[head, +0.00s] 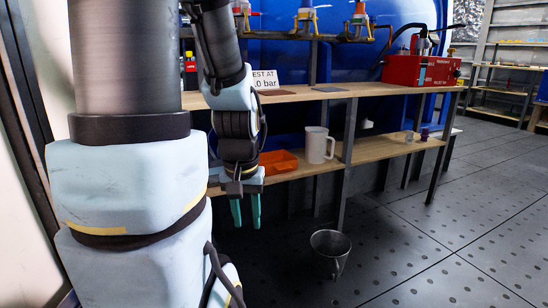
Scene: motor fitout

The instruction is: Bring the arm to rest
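My gripper (246,222) hangs at the lower end of my arm, left of the picture's middle. Its two teal fingers point down with a visible gap between them, and I see nothing held. It is in front of the lower wooden shelf (372,150), near its left part. An orange bin (279,162) is just behind and to the right of the gripper. My arm hides part of the bench and shelf.
A white mug (317,146) stands on the lower shelf. A grey metal bucket (330,250) is on the dark floor, below and right of my gripper. A red box (415,70) and a sign (264,79) are on the upper bench (365,89). The floor at right is clear.

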